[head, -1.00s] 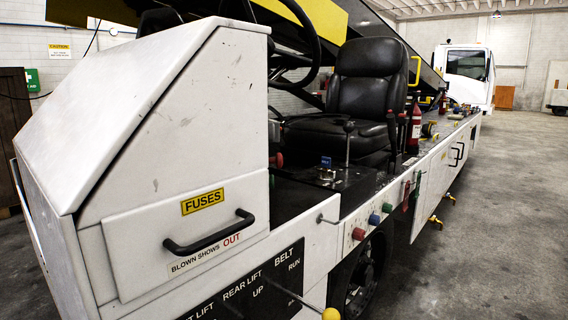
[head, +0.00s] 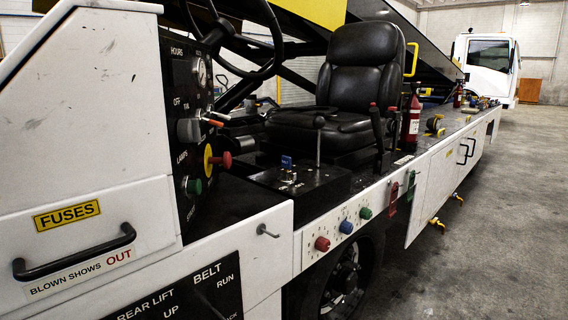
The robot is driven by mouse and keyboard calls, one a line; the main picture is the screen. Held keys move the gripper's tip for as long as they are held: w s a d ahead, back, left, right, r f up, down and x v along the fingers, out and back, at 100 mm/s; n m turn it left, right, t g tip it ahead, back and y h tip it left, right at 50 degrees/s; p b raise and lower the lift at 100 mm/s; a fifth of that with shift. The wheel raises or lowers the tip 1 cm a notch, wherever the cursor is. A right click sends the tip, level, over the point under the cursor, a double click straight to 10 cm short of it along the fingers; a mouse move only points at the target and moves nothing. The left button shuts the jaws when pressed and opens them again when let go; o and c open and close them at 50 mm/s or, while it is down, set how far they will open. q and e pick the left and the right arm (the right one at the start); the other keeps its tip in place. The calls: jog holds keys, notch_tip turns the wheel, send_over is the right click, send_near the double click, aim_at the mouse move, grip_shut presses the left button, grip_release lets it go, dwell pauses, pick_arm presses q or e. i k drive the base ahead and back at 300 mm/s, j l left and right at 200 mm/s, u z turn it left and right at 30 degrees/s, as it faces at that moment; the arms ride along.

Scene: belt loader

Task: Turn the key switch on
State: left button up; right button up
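A black dash panel (head: 182,95) faces the driver's seat at the left of the head view. On it, a grey round switch (head: 188,130) has an orange-tipped piece (head: 211,122) sticking out to the right, with the word OFF printed above left. It looks like the key switch, but I cannot read its exact position. Below it are a red knob on a yellow disc (head: 216,160) and a green knob (head: 193,186). Neither of my grippers is in view.
A white fuse cover with a black handle (head: 75,252) is in front at left. A black console with a lever (head: 318,140) and a blue-topped control (head: 286,163) stands before the black seat (head: 360,75). A steering wheel (head: 262,60) overhangs. Concrete floor (head: 480,260) is clear at right.

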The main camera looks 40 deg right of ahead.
aim_at(289, 176)
jog(key=l+u, duration=0.1)
jog(key=l, duration=0.35)
jog(key=k+l, duration=0.15)
jog(key=l, duration=0.3)
jog(key=l+u, duration=0.15)
jog(key=l, duration=0.3)
jog(key=k+l, duration=0.15)
jog(key=l, duration=0.25)
jog(key=k+l+u, duration=0.15)
jog(key=l, duration=0.3)
